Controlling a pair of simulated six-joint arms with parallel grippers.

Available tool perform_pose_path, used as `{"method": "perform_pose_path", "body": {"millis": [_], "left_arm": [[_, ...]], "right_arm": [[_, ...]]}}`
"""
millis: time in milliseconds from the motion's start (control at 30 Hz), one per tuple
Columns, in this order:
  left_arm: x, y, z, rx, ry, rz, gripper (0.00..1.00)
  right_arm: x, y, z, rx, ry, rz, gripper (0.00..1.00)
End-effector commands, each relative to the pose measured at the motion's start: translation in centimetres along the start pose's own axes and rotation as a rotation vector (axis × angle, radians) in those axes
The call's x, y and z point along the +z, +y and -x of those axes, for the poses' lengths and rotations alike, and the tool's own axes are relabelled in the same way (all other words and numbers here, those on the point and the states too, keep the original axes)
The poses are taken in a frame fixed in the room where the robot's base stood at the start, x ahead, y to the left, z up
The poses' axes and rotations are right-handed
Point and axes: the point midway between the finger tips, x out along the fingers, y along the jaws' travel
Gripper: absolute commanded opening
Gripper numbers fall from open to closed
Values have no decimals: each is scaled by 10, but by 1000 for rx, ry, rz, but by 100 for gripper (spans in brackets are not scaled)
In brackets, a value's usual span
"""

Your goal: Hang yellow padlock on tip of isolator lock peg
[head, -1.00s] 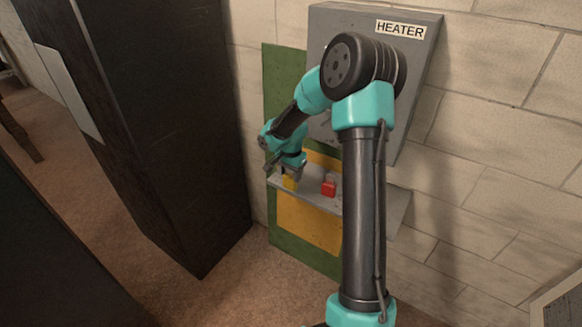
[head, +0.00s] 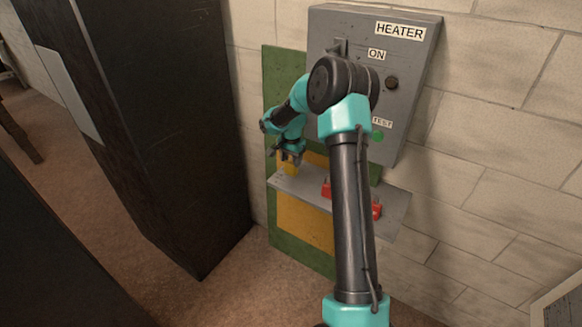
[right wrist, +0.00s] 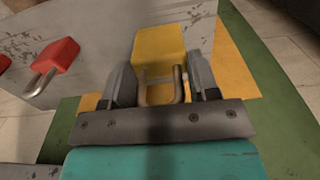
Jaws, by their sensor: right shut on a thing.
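The yellow padlock (head: 289,169) is between the fingers of my right gripper (head: 290,157), near the left end of the grey shelf. In the right wrist view, the padlock body (right wrist: 160,48) points away from the camera, its metal shackle towards it. My right gripper (right wrist: 162,82) is shut on it, one finger on each side. A grey isolator part (head: 338,47) shows at the upper left of the heater box, above and right of the gripper; I cannot make out the peg's tip. My left gripper is not in view.
The grey shelf (head: 394,202) carries a red padlock (head: 326,190) and another red padlock (head: 377,211). The heater box (head: 408,62) is on the brick wall, partly hidden by my right arm. A dark cabinet (head: 170,130) stands close on the left.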

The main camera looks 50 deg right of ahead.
Motion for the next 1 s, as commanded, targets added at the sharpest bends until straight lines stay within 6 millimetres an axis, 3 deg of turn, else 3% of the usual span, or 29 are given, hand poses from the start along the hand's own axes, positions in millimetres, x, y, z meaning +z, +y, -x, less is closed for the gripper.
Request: {"method": "perform_pose_path", "body": {"millis": [233,667,700,1000], "left_arm": [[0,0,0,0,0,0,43],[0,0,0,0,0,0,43],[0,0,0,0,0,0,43],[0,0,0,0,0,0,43]], "right_arm": [[0,0,-32,2,-2,0,21],[0,0,-38,0,-1,0,21],[0,0,-38,0,-1,0,56],[0,0,-38,0,-1,0,80]]}}
